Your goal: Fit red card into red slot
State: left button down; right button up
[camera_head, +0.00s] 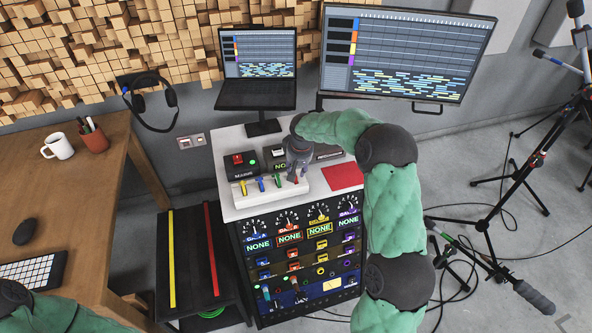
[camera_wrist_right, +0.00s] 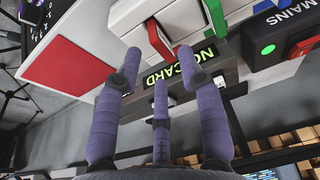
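An upright red tab (camera_head: 296,179), which looks like the red card, stands at the right end of a white holder (camera_head: 268,190) beside green, blue and yellow ones. In the wrist view the red card (camera_wrist_right: 159,41) is just beyond my right gripper (camera_wrist_right: 159,62), whose fingers are spread and empty. In the head view my right gripper (camera_head: 298,165) hangs over the holder, partly hiding it. The rack front has a red-framed NONE display (camera_head: 289,237), with red parts (camera_head: 293,253) below it; I cannot make out the slot opening. My left gripper is out of view.
A flat red pad (camera_head: 342,176) lies on the white tabletop (camera_head: 232,206). A MAINS box (camera_head: 241,164) and a NO CARD display (camera_head: 280,163) stand behind the holder. A laptop (camera_head: 257,70) and a monitor (camera_head: 403,52) are behind. A wooden desk (camera_head: 110,215) is left.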

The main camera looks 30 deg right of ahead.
jog(key=p+v, duration=0.2)
jog(key=v, duration=0.6)
jog(key=shift+r, duration=0.3)
jog(key=s+a+f+y, duration=0.1)
jog(key=s+a+f, duration=0.2)
jog(key=a+f, duration=0.35)
jog(key=s+a+f+n+g+y, duration=0.1)
jog(key=s+a+f, duration=0.2)
jog(key=a+f, duration=0.3)
jog(key=s+a+f+y, duration=0.1)
jog(key=s+a+f, duration=0.2)
jog(key=a+f, duration=0.35)
jog(key=s+a+f, duration=0.3)
jog(key=s, duration=0.4)
jog(key=s+a+f+g+y, duration=0.1)
jog(key=s+a+f, duration=0.2)
jog(key=s, duration=0.4)
jog(key=s+a+f, duration=0.3)
jog(key=s+f, duration=0.2)
jog(key=s, duration=0.2)
jog(key=shift+s+a+m+g+y, duration=0.25)
jog(key=shift+s+m+g+y, duration=0.05)
jog(key=shift+s+g, duration=0.1)
